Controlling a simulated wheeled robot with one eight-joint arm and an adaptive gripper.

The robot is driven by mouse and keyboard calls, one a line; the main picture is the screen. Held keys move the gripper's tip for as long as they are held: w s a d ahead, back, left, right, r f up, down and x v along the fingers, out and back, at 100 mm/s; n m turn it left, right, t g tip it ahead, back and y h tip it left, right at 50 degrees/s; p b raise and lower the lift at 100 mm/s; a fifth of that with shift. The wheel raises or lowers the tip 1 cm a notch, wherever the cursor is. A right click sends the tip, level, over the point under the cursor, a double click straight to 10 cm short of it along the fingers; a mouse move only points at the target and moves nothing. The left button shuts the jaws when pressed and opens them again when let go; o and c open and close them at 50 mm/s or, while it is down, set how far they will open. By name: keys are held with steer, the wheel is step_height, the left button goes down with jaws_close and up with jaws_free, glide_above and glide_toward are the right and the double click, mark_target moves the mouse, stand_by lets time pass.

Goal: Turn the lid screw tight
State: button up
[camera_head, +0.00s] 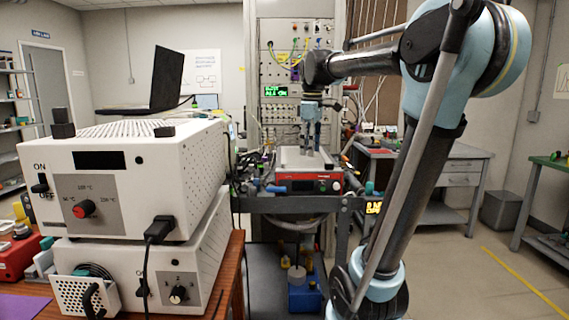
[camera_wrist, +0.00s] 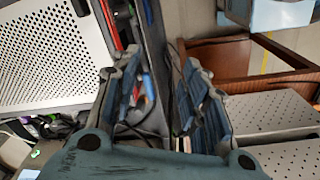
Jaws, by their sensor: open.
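A device (camera_head: 325,184) with a red and black front panel and a pale top stands on the dark cart in the middle of the head view. I cannot make out the lid screw in either view. My gripper (camera_head: 311,146) points down over or near the pale top (camera_head: 290,160); whether it touches is too small to tell. In the wrist view my gripper (camera_wrist: 160,75) has its two fingers wide apart, with nothing between them. A perforated metal plate (camera_wrist: 55,50) lies to the left of the fingers there.
The dark cart (camera_head: 285,203) carries the device. A rack (camera_head: 296,60) stands behind.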

mark_target(284, 166)
steer(key=w+a+r+n, duration=0.7)
steer(key=w+a+r, duration=0.2)
steer(key=w, duration=0.3)
steer(key=shift+g, duration=0.4)
steer(key=f, duration=1.7)
steer(key=shift+d+f, duration=0.2)
steer(key=shift+f, duration=0.05)
jaws_close()
